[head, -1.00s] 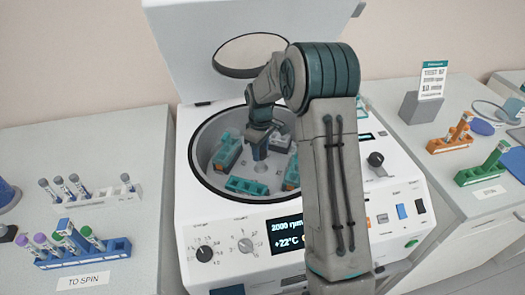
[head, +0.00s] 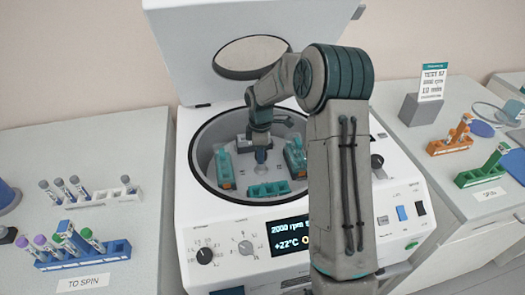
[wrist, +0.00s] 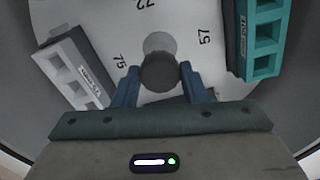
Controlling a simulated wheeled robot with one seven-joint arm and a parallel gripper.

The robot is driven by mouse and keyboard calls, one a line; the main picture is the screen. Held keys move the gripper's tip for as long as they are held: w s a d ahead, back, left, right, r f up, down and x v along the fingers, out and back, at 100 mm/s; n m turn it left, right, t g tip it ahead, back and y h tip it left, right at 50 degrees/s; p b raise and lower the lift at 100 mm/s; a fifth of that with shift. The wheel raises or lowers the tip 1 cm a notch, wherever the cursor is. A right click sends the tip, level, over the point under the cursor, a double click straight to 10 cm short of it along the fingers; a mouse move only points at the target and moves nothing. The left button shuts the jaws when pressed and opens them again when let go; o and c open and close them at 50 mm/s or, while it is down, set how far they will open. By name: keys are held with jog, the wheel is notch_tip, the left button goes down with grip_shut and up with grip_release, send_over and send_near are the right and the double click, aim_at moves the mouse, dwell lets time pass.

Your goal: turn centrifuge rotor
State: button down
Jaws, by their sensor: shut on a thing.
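The centrifuge rotor (wrist: 195,25) is a pale disc with printed numbers, seen from above in the wrist view. At its middle is a dark round hub knob (wrist: 158,72). My gripper (wrist: 159,80) is shut on this knob, one blue finger on each side. In the head view my gripper (head: 262,155) reaches down into the open bowl of the centrifuge (head: 255,225). Teal buckets (head: 224,168) sit around the rotor, one at the left, one at the right, one at the front. A grey-white bucket (wrist: 75,70) shows at the left in the wrist view.
The raised lid (head: 190,50) stands behind the bowl. The bowl's dark rim (head: 193,165) surrounds my gripper. Tube racks (head: 85,253) stand on the left bench, and orange and green racks (head: 482,175) on the right bench.

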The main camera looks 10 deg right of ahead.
jog(key=shift+r, duration=0.1)
jog(key=c, duration=0.9)
grip_release()
jog(key=shift+o, duration=0.2)
notch_tip(320, 180, up, 14)
jog(key=shift+b, duration=0.35)
